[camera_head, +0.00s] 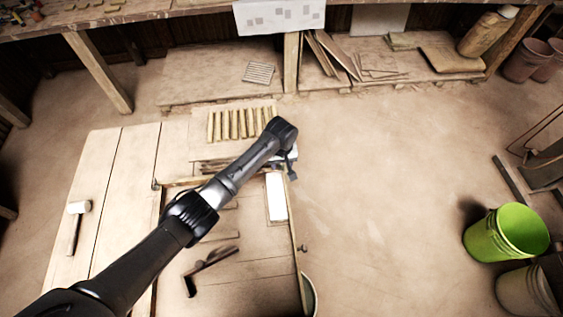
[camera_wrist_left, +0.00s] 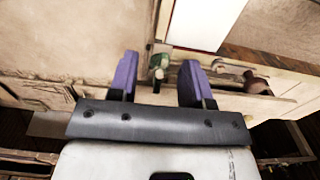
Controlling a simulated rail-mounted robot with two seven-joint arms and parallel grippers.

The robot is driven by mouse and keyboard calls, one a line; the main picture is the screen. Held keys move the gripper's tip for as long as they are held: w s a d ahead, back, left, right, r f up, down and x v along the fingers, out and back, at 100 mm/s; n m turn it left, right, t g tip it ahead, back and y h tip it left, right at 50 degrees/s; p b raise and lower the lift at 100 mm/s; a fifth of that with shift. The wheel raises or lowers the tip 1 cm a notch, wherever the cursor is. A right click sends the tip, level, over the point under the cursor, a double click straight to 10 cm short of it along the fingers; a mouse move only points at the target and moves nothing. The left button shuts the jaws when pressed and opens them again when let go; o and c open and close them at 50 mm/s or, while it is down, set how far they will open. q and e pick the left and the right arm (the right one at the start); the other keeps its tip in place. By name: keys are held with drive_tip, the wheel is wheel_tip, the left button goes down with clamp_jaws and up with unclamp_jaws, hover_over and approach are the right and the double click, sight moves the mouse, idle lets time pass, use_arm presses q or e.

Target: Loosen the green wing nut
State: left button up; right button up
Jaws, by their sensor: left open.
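The green wing nut (camera_wrist_left: 158,62) shows in the left wrist view as a small green piece at the edge of the wooden bench. It lies between the two purple fingers of my left gripper (camera_wrist_left: 160,66). The fingers are open, with a gap on both sides of the nut; I cannot tell how far along their depth it sits. In the head view my left gripper (camera_head: 289,166) is at the right edge of the bench, beyond the white tile or panel (camera_head: 277,197). The wing nut cannot be made out there. My right gripper is not in view.
The wooden bench (camera_head: 100,185) carries a mallet (camera_head: 77,222), a row of wooden slats (camera_head: 238,124) and a dark tool (camera_head: 208,265). A brown knob (camera_wrist_left: 257,86) sits right of the fingers. A lime bucket (camera_head: 508,232) stands at right; the floor between is clear.

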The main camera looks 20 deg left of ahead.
use_arm(q)
drive_tip(key=shift+c, duration=0.2)
clamp_jaws()
idle(0.3)
